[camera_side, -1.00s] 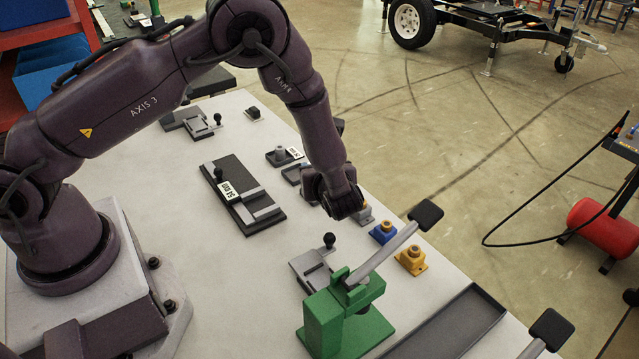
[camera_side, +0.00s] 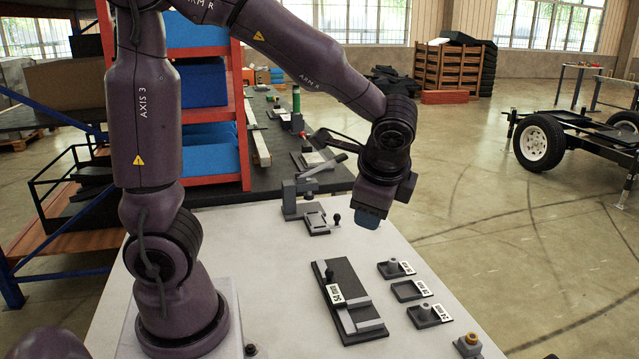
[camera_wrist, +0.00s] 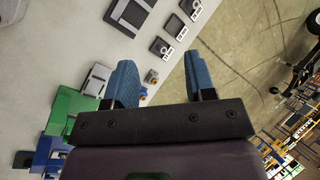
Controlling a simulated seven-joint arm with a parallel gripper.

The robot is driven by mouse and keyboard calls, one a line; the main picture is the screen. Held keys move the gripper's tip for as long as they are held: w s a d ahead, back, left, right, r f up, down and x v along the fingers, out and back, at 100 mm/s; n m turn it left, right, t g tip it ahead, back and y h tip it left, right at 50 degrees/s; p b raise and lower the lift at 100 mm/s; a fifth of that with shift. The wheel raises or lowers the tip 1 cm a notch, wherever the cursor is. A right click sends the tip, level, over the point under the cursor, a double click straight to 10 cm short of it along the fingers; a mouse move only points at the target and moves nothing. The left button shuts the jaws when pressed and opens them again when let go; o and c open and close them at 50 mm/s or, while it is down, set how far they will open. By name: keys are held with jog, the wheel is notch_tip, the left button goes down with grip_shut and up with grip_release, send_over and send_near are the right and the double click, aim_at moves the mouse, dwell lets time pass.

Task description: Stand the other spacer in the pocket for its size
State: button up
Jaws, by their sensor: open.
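Three dark pockets with white size labels stand in a row in the side view. The far pocket (camera_side: 384,274) and the near pocket (camera_side: 413,317) each hold a grey round spacer, the far spacer (camera_side: 394,264) and the near spacer (camera_side: 425,309). The middle pocket (camera_side: 404,292) looks empty.
A grey fixture with black knob (camera_side: 318,223) and a lever press (camera_side: 293,198) stand behind.

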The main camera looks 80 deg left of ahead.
jog(key=s+d+r+n+t+h, duration=0.4)
jog(key=s+d+r+n+h, duration=0.1)
jog(key=s, duration=0.5)
jog(key=shift+r+n+h, duration=0.4)
jog(key=shift+r+n, duration=0.4)
jog(key=shift+n, duration=0.4)
